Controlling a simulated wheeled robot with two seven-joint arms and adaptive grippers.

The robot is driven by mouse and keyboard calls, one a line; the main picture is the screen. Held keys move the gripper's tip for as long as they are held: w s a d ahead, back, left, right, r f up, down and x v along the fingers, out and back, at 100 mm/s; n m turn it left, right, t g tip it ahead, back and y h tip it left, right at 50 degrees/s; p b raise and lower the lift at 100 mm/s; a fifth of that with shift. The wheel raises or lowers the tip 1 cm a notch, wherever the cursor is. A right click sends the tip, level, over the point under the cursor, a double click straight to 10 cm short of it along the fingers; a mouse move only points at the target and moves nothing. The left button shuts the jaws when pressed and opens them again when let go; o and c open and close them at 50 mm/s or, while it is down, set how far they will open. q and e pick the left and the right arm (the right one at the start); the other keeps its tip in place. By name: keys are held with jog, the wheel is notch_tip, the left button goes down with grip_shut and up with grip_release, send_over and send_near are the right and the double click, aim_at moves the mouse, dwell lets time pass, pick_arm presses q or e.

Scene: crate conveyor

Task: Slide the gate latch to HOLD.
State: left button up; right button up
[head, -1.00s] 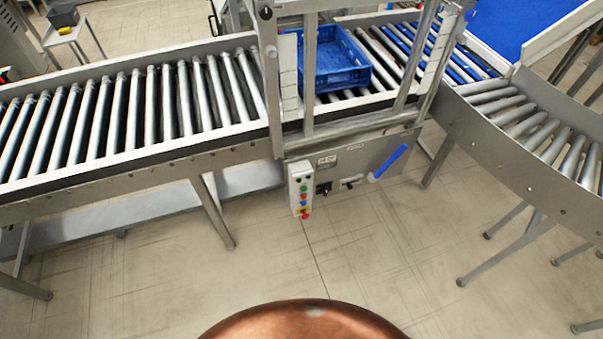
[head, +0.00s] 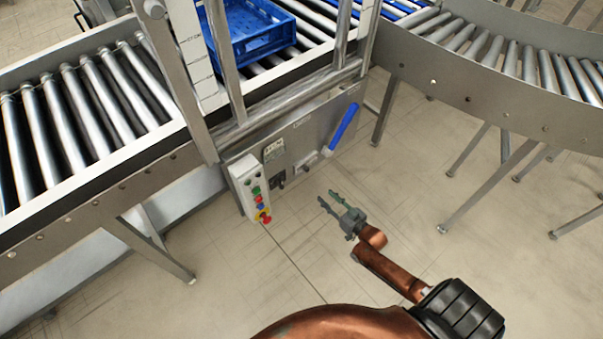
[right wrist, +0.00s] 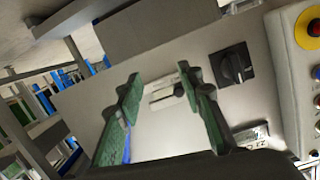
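The gate latch (head: 306,160) looks like a small light slider in a slot on the grey control panel (head: 312,133), between a black rotary knob (head: 278,180) and a blue lever (head: 342,128). In the right wrist view the latch (right wrist: 166,97) shows between the fingers, close to the right-hand one. Its position label is too small to read. My right gripper (head: 327,197) is open and empty, in front of and below the panel; its green fingers (right wrist: 158,78) point toward the panel. Touching cannot be seen. My left gripper is out of view.
A white button box (head: 250,188) with a red emergency stop (head: 265,217) hangs left of the knob. A blue crate (head: 250,35) sits on the rollers behind the gate frame (head: 222,60). A curved conveyor (head: 490,70) lies at right. The floor in front is clear.

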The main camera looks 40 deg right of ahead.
jog(key=t+b, duration=0.2)
send_near(308, 171)
jog(key=w, duration=0.2)
jog(key=shift+y, duration=0.4)
jog(key=w+b, duration=0.1)
jog(key=w, duration=0.5)
jog(key=shift+w+f+b, duration=0.2)
jog(key=shift+w+b, duration=0.1)
jog(key=shift+b, duration=0.05)
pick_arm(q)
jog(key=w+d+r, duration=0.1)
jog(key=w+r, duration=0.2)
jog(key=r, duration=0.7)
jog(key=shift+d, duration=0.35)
pick_arm(e)
jog(key=shift+w+a+r, duration=0.1)
jog(key=shift+w, duration=0.3)
jog(key=shift+c, duration=0.6)
grip_shut()
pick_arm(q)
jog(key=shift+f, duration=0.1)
